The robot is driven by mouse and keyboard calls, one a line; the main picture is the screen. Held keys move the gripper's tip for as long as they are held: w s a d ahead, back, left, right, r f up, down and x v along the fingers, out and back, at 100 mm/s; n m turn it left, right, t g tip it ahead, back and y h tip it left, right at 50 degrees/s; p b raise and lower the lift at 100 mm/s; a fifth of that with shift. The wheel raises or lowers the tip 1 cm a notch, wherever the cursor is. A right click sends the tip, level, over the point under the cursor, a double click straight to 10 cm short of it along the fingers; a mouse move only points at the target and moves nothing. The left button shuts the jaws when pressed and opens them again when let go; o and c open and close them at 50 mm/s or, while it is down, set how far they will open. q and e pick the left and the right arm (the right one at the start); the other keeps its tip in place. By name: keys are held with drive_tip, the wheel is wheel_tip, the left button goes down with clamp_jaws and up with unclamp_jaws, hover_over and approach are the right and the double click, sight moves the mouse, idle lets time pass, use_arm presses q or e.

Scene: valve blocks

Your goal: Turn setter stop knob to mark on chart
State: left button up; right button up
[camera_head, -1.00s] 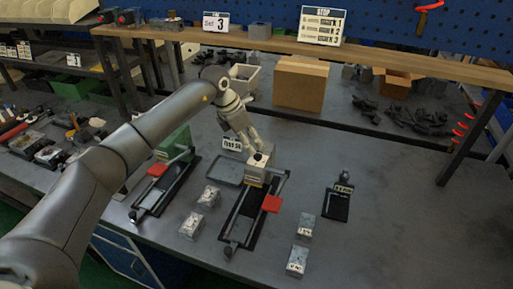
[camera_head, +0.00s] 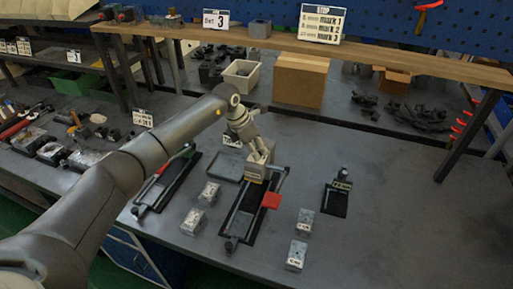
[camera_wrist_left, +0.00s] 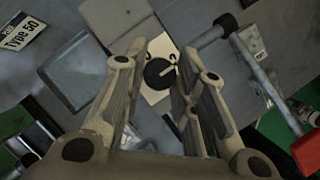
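The setter block (camera_head: 251,171) is a beige box on a black rail frame with a red handle (camera_head: 271,200). Its black round stop knob (camera_wrist_left: 158,73) shows in the left wrist view, with a white pointer line toward the upper right and small dark marks around it. My left gripper (camera_head: 262,158) is over the block and hides the knob in the head view. In the left wrist view its fingers (camera_wrist_left: 158,88) are apart, one on each side of the knob, with visible gaps. The STOP chart (camera_head: 322,22) with mark lines stands on the shelf. My right gripper is not in view.
A "3" card (camera_head: 216,18) stands on the shelf (camera_head: 390,56). A second rail fixture (camera_head: 168,182) lies left of the setter, with small metal blocks (camera_head: 209,193) between. Another small fixture (camera_head: 336,197) and more blocks (camera_head: 297,255) lie right. The right tabletop is clear.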

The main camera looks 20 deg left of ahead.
use_arm(q)
drive_tip(key=shift+c, duration=0.8)
drive_tip(key=shift+n, duration=0.4)
drive_tip(key=n+t+y, duration=0.1)
drive_tip(key=n, duration=0.1)
drive_tip(key=shift+n+b, duration=0.4)
drive_tip(key=n+b, duration=0.1)
drive_tip(key=n+y+b, duration=0.1)
drive_tip(key=n, duration=0.1)
drive_tip(key=shift+d+f+n+t, duration=0.15)
drive_tip(key=shift+n+t, duration=0.15)
drive_tip(key=n+y+b, duration=0.2)
drive_tip(key=n+b, duration=0.2)
drive_tip(key=n, duration=0.1)
drive_tip(key=shift+d+b, duration=0.15)
drive_tip(key=shift+b, duration=0.15)
drive_tip(key=n+y+b, duration=0.1)
drive_tip(key=n+b, duration=0.1)
drive_tip(key=n, duration=0.1)
drive_tip(key=shift+n+g+y+b, duration=0.6)
drive_tip(key=shift+n+b, duration=0.35)
drive_tip(key=shift+n, duration=0.45)
drive_tip(key=shift+r, duration=0.2)
